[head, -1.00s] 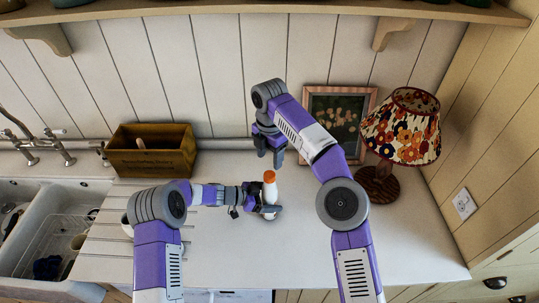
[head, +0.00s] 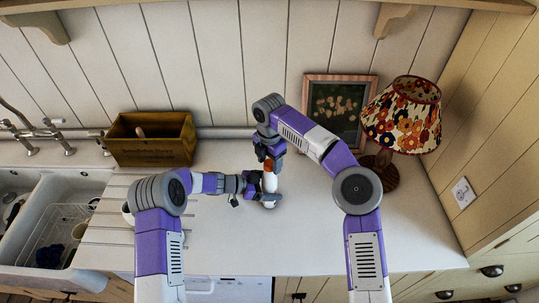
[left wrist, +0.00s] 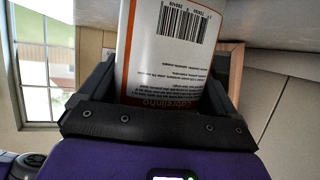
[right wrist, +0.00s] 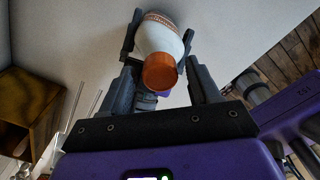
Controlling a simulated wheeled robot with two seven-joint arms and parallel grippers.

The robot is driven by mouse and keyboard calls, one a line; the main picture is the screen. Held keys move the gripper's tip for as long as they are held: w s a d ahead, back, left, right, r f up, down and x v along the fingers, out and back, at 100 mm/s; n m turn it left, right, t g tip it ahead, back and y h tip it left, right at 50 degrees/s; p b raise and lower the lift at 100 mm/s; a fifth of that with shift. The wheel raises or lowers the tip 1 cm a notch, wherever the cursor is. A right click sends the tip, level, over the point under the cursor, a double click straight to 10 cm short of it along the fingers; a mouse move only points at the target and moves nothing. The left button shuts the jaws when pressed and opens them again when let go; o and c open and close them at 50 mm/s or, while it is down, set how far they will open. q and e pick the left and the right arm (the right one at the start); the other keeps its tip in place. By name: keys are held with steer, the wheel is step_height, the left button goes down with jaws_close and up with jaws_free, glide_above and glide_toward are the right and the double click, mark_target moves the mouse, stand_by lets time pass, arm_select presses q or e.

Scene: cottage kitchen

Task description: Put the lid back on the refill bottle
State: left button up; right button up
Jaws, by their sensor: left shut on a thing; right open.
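The refill bottle (head: 269,183) is white with an orange lid (head: 269,167) at its top; whether the lid is fully seated I cannot tell. My left gripper (head: 268,199) is shut on the bottle's body. The left wrist view shows the printed barcode label (left wrist: 172,60) between its fingers. My right gripper (head: 270,155) is open at the bottle's top. In the right wrist view the orange lid (right wrist: 160,72) lies in the gap between its fingers (right wrist: 160,88), with space on both sides. The bottle's base is partly hidden by the left fingers.
A wooden box (head: 150,150) stands at the back left, beside the sink (head: 60,215) and tap. A picture frame (head: 337,112) and a floral lamp (head: 403,115) stand at the back right. The counter (head: 250,245) in front of the bottle is clear.

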steer(key=shift+f, duration=0.1)
steer(key=c, duration=1.1)
steer(key=m, duration=2.1)
steer(key=o, duration=1.3)
step_height(320, 180, up, 8)
steer(key=shift+f, duration=0.25)
